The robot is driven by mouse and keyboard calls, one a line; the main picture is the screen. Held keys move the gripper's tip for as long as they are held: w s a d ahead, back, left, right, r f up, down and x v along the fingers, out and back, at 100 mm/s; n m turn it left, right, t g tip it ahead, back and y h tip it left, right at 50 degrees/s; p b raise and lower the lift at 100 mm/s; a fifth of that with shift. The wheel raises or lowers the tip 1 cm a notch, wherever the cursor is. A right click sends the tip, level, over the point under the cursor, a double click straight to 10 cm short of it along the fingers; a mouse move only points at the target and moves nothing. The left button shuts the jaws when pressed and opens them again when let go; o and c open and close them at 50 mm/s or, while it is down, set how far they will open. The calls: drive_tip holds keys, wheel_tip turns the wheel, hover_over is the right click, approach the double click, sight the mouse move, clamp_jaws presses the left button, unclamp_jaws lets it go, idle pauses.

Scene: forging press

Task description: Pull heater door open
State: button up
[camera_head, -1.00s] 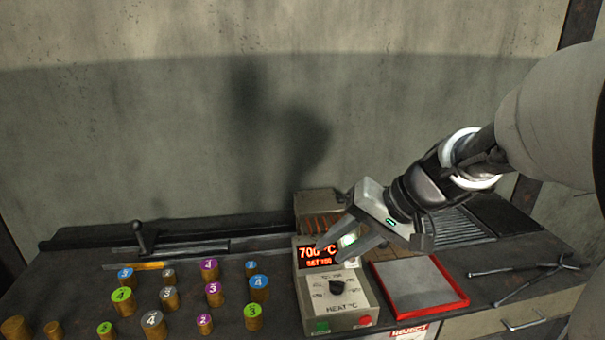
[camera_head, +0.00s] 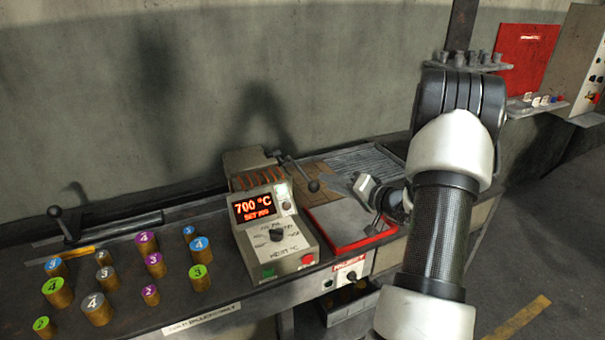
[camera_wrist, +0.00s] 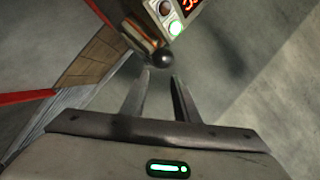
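The heater (camera_head: 262,210) is a beige box with a red 700 °C display, left of centre in the head view. A dark lever with a black ball knob (camera_head: 313,186) sticks out at its right side. The knob also shows in the wrist view (camera_wrist: 166,55), just beyond my fingertips. My gripper (camera_head: 370,207) is right of the knob, over the red-rimmed tray, partly hidden by my arm. In the wrist view my gripper (camera_wrist: 160,76) has its two fingers apart with nothing between them. I cannot make out the door panel itself.
The red-rimmed tray (camera_head: 322,244) lies right of the heater. Several numbered billets (camera_head: 145,243) stand on the bench to the left. Another black-knobbed lever (camera_head: 56,212) is at the far left. A small drawer (camera_head: 349,306) is below the bench front. Open floor lies to the right.

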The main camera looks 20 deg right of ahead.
sight(303, 173)
drive_tip(key=p+x, duration=0.1)
drive_tip(key=x, duration=1.1)
drive_tip(key=shift+r+p, duration=0.1)
drive_tip(key=shift+p, duration=0.25)
drive_tip(key=shift+c, duration=0.3)
clamp_jaws()
drive_tip(key=shift+a, duration=0.1)
